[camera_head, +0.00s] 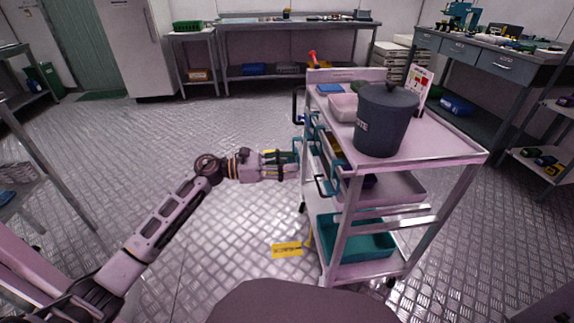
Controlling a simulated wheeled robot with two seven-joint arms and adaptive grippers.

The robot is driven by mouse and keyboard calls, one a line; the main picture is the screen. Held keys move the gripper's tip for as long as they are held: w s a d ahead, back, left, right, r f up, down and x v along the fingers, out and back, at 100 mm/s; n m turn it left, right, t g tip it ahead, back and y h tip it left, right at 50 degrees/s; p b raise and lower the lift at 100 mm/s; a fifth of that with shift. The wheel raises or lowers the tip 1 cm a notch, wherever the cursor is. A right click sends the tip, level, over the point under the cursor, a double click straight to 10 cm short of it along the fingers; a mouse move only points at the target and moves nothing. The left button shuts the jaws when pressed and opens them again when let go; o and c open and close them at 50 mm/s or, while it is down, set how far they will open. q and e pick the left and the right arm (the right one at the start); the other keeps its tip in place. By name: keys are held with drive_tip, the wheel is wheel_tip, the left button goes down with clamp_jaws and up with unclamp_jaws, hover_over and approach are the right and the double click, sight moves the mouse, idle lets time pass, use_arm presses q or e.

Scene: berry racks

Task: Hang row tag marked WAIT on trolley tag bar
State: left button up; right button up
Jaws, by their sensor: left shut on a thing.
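The trolley (455,150) stands right of centre, with several teal and dark hooked pieces (310,130) along its left side. My left gripper (294,164) is at that side, level with the top shelf's lower edge. It is shut on a small teal tag (297,146), which shows at its fingertips and is partly hidden. No lettering on it can be read, so I cannot tell whether it says WAIT. I cannot tell whether it touches the tag bar, which is hard to make out here. My right gripper is out of view.
A dark lidded bin (383,120) and a pink tub (344,107) stand on the trolley top. A teal tray (357,247) is on its bottom shelf. A yellow marker (287,250) lies on the floor.

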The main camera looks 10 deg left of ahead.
use_arm(q)
drive_tip(key=shift+d, duration=0.15)
drive_tip(key=f+x, duration=0.1)
drive_tip(key=x, duration=0.7)
drive_tip(key=shift+d+f+p, duration=0.3)
drive_tip(key=shift+p, duration=0.15)
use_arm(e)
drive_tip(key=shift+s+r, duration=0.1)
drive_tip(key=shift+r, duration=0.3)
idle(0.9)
use_arm(q)
drive_tip(key=shift+w, duration=0.1)
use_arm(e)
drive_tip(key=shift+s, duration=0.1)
use_arm(q)
drive_tip(key=o, duration=1)
drive_tip(key=shift+o, duration=0.2)
drive_tip(key=v, duration=1.2)
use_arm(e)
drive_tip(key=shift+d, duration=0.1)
